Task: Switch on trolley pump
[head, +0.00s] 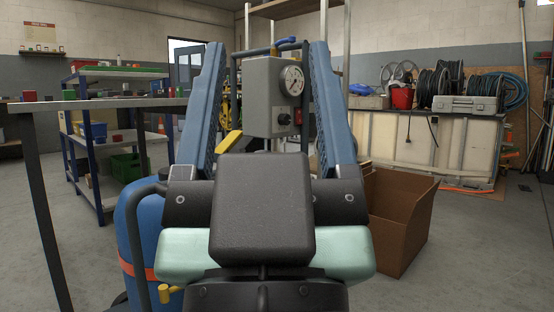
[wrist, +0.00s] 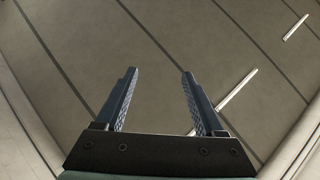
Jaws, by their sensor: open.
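A grey control box (head: 262,85), apparently on the trolley pump, stands upright ahead of me in the head view. It has a round white gauge (head: 292,80) at its upper right and a dark knob or switch (head: 283,120) low on its front. A small red part (head: 298,117) shows beside the knob. My own wrist hides the trolley's lower part. The wrist view shows the open fingers (wrist: 159,72) and no pump.
A blue tank (head: 148,235) with an orange band stands close at lower left. A brown open cardboard box (head: 400,225) is on the floor at right. Shelving (head: 105,145) is left.

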